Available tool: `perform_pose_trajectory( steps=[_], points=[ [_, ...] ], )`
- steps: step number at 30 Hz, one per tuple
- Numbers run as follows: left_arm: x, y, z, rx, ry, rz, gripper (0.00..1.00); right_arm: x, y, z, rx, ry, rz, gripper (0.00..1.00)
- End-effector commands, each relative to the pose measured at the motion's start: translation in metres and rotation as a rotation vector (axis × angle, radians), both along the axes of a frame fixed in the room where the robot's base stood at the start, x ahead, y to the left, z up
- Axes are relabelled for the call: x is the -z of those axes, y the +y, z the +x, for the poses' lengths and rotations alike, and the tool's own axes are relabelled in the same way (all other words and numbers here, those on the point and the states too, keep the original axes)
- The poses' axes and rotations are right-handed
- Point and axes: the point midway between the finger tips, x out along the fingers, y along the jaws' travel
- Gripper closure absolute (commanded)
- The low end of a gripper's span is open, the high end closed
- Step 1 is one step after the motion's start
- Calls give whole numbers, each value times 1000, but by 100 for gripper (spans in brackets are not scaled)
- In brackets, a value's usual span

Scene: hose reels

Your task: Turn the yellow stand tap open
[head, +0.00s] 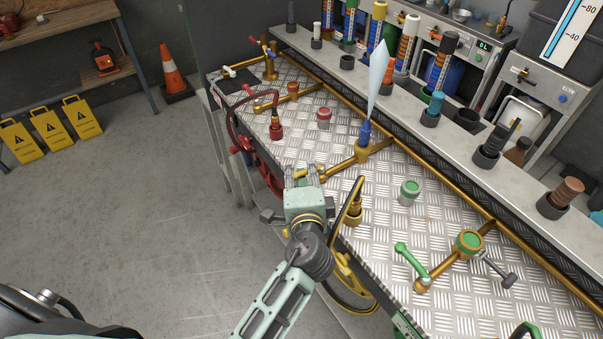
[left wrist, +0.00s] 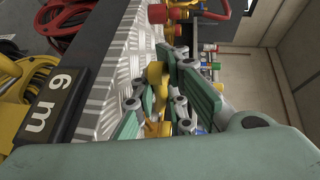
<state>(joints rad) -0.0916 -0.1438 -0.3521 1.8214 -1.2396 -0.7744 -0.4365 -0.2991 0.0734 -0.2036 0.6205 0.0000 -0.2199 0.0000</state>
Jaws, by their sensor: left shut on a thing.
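My left gripper (head: 303,174) reaches over the near edge of the metal bench, and its fingers are shut on the yellow tap handle (left wrist: 156,76). In the left wrist view the green fingers (left wrist: 165,95) stand on both sides of this yellow piece. In the head view the fingers hide most of the handle. A brass pipe (head: 343,168) runs from there to a blue nozzle (head: 366,132), with a pale blue jet-like shape (head: 379,80) rising above it. How far the tap is turned cannot be told. My right gripper is not in view.
A red tap fitting (head: 276,128) and red hose stand left of the gripper. A green lever (head: 410,262) and a green cap (head: 409,190) are to the right. A yellow hose fitting (head: 355,198) stands close beside my gripper. Yellow signs (head: 48,130) stand on the floor.

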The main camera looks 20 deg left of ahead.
Motion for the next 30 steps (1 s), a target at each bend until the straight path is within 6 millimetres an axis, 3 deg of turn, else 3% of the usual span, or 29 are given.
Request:
perform_pose_trajectory(
  steps=[5,6,12,25,30],
  points=[
    [7,-2,-2,2,11,-9,100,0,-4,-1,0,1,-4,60],
    [7,-2,-2,2,11,-9,87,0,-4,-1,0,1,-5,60],
    [4,-1,-1,1,7,-5,71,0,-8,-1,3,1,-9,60],
    [1,0,0,2,2,-1,71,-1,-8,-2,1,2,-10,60],
    [-2,-1,-1,42,2,3,71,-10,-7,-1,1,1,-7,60]
  ],
)
